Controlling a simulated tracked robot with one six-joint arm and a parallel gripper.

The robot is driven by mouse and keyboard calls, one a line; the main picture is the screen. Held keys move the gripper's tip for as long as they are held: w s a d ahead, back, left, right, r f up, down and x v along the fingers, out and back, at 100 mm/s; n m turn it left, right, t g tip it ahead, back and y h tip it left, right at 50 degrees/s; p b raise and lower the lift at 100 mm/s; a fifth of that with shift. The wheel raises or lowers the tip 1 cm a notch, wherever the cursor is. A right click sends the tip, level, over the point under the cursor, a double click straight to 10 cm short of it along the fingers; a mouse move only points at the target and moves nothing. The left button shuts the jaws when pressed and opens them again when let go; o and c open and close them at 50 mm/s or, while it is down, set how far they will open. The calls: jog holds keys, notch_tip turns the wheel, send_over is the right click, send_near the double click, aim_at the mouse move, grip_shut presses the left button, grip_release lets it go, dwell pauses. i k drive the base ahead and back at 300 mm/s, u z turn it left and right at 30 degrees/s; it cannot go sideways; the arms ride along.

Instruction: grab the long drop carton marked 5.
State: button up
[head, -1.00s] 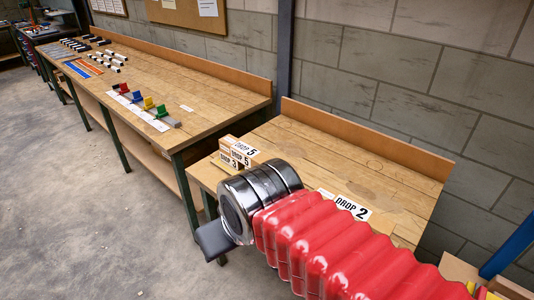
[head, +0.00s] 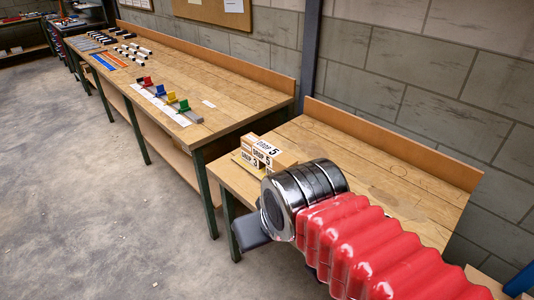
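The long carton marked DROP 5 (head: 275,155) lies on the near wooden bench (head: 360,155), close to its left end. Its labels read "DROP 5" on the top and on the end. A carton marked DROP 3 (head: 249,160) sits against its left side. My gripper (head: 250,234) shows only as a dark grey part below the chrome wrist, beside the bench's front edge and in front of the cartons. It is apart from them. Its fingers are not clear enough to show whether they are open or shut.
A longer bench (head: 215,82) stands at the back left, with coloured clips (head: 165,90) and small blocks on it. A gap separates the two benches. A wooden backboard (head: 400,145) runs along the near bench's wall side. The concrete floor (head: 70,190) at left is clear.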

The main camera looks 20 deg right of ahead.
aim_at(270, 155)
jog(key=u, duration=0.05)
jog(key=i, duration=0.95)
jog(key=z, duration=0.05)
